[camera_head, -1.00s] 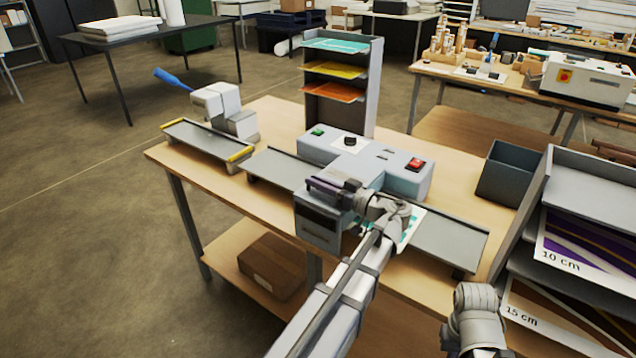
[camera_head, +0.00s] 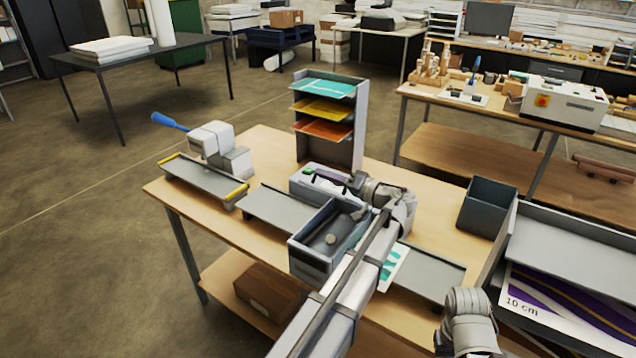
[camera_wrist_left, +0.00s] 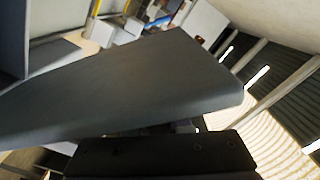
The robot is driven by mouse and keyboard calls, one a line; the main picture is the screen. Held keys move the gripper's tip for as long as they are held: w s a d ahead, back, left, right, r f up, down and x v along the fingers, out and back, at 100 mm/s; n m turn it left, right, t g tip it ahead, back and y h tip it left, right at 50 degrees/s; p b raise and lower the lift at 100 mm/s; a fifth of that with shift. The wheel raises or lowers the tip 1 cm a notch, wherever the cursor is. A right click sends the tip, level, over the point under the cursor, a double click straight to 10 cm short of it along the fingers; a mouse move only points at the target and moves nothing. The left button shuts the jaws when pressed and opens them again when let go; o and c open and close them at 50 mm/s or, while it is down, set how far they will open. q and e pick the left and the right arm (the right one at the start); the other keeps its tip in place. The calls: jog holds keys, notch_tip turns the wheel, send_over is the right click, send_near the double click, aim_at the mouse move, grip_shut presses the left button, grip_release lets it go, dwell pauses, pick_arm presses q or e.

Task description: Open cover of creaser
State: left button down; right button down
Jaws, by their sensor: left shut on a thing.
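The creaser stands in the middle of the wooden table, with grey feed trays on both sides. Its box-like housing (camera_head: 312,262) is open at the top, and I see into its dark inside with a small round part. The cover (camera_wrist_left: 125,85) is swung up and back; it appears as a large dark grey panel across the left wrist view. My left gripper (camera_head: 350,183) is at the raised cover's edge, shut on it; my arm hides much of the cover and the creaser's right side. Only a link of my right arm shows at the lower right; its gripper is out of view.
A paper rack (camera_head: 331,122) with coloured sheets stands behind the creaser. A blue-handled device (camera_head: 218,148) is at the left end of the table. A dark open bin (camera_head: 487,206) and grey trays (camera_head: 575,250) are at the right.

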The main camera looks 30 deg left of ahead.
pick_arm(q)
jog(key=w+r+m+p, duration=0.1)
jog(key=w+m, duration=0.3)
jog(key=w, duration=0.6)
jog(key=w+d+r+m+p, duration=0.1)
jog(key=w+m, duration=0.4)
jog(key=w, duration=0.5)
jog(key=shift+d+r, duration=0.3)
jog(key=shift+r, duration=0.4)
jog(key=shift+p, duration=0.3)
jog(key=c, duration=0.9)
grip_release()
jog(key=shift+s+d, duration=0.15)
jog(key=shift+d, duration=1.8)
jog(key=shift+s+d, duration=0.15)
jog(key=shift+d, duration=1.8)
